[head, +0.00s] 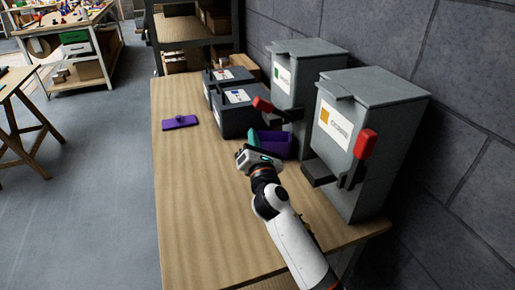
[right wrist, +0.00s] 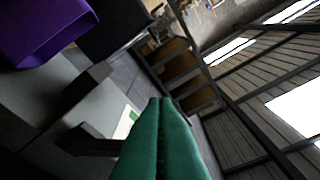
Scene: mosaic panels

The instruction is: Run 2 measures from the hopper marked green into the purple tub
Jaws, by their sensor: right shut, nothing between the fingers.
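The hopper marked green (head: 312,68) is the farther of two grey hoppers by the wall; its red-handled lever (head: 262,104) points out toward the left. The green mark also shows on the hopper face in the right wrist view (right wrist: 122,124). The purple tub (head: 276,146) is at the foot of this hopper, partly hidden behind my right gripper; it also shows top left in the right wrist view (right wrist: 40,30). My right gripper (head: 253,140) is shut and empty, its green fingers (right wrist: 160,130) together beside the tub, below the lever. My left gripper is out of view.
A second hopper (head: 375,100) with an orange mark and a red lever (head: 365,144) stands nearer. Two dark labelled boxes (head: 243,122) stand behind the tub. A flat purple piece with a knob (head: 180,123) lies on the bench (head: 190,200), whose left front is clear.

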